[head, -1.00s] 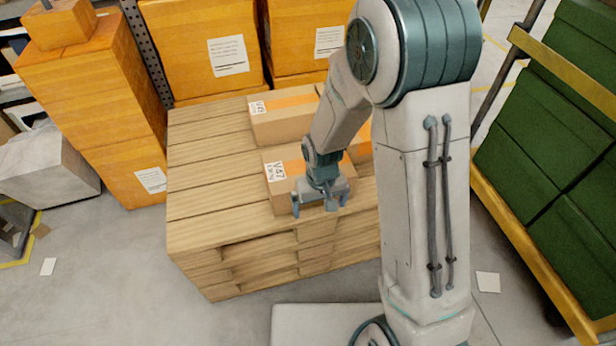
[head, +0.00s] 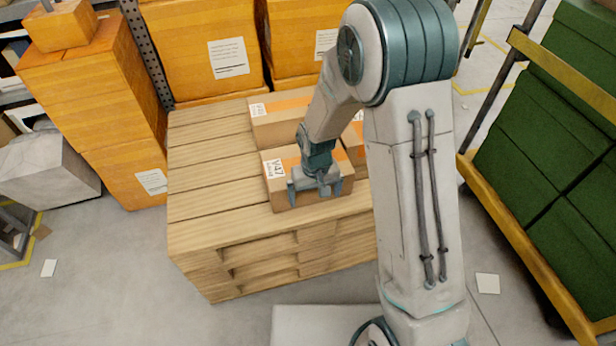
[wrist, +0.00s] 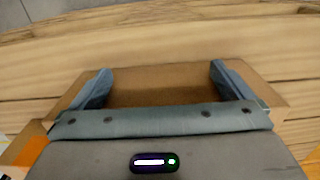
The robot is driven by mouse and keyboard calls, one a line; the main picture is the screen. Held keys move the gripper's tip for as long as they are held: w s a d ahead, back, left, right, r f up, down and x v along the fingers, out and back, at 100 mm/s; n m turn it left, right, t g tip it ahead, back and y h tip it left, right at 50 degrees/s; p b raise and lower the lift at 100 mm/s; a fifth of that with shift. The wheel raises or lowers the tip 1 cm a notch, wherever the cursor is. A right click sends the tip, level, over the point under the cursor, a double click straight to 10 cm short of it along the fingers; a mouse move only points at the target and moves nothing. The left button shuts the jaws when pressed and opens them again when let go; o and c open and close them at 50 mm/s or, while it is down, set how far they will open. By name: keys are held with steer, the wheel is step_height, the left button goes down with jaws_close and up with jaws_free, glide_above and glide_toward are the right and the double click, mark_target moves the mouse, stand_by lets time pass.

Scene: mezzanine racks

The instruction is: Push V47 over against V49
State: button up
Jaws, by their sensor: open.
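The V47 box (head: 282,196) is a brown carton with an orange tape strip and a white V47 label, lying near the front edge of a stack of wooden pallets. My gripper (head: 318,190) is open at its near side, fingers spread across the carton's front. The wrist view shows brown cardboard (wrist: 160,85) between the two fingers (wrist: 160,80); I cannot tell whether they touch it. A similar carton (head: 285,128) lies just behind V47, its label too small to read. Another carton (head: 354,143) at the right is mostly hidden by my arm. I cannot tell which is V49.
The pallet stack (head: 205,205) has bare boards left of the cartons. Large orange boxes (head: 205,50) stand behind it and at the left. A trolley with green crates (head: 560,140) stands at the right. Grey floor is open in front.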

steer(key=shift+w+a+p, duration=0.15)
steer(key=shift+w+a, duration=0.2)
steer(key=shift+w, duration=0.85)
steer(key=shift+w+a+p, duration=0.1)
steer(key=shift+w+a, duration=0.25)
steer(key=shift+w, duration=0.85)
steer(key=shift+w+a+p, duration=0.15)
steer(key=shift+w+a, duration=0.2)
steer(key=shift+w, duration=0.85)
steer(key=shift+w+a, duration=0.2)
steer(key=shift+w, duration=0.45)
steer(key=shift+w+a, duration=0.15)
steer(key=shift+w, duration=0.45)
steer(key=shift+s+d, duration=0.2)
steer(key=shift+s, duration=0.55)
steer(key=shift+s+d, duration=0.2)
steer(key=shift+s, duration=0.5)
step_height(320, 180, up, 13)
steer(key=p, duration=0.9)
steer(key=shift+p, duration=0.3)
